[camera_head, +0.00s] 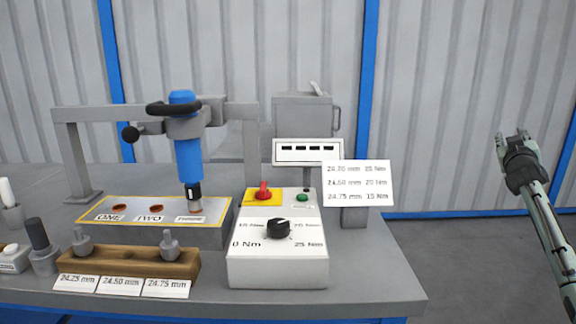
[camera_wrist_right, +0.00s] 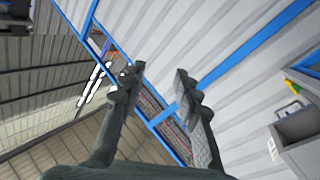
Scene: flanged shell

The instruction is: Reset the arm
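My right arm comes in at the right edge of the head view. Its gripper (camera_head: 518,140) is raised in free air to the right of the table, apart from everything on it. In the right wrist view the two fingers of the right gripper (camera_wrist_right: 160,85) stand apart with nothing between them, so it is open and empty. Behind the fingers are wall panels and blue beams. My left gripper is not in the head view.
The grey table (camera_head: 385,270) holds a control box (camera_head: 277,270) with a knob, a blue screwdriver tool (camera_head: 188,155) on a stand, a wooden block (camera_head: 125,262) with metal plugs, and a label sign (camera_head: 358,183). The floor (camera_head: 460,260) right of the table is clear.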

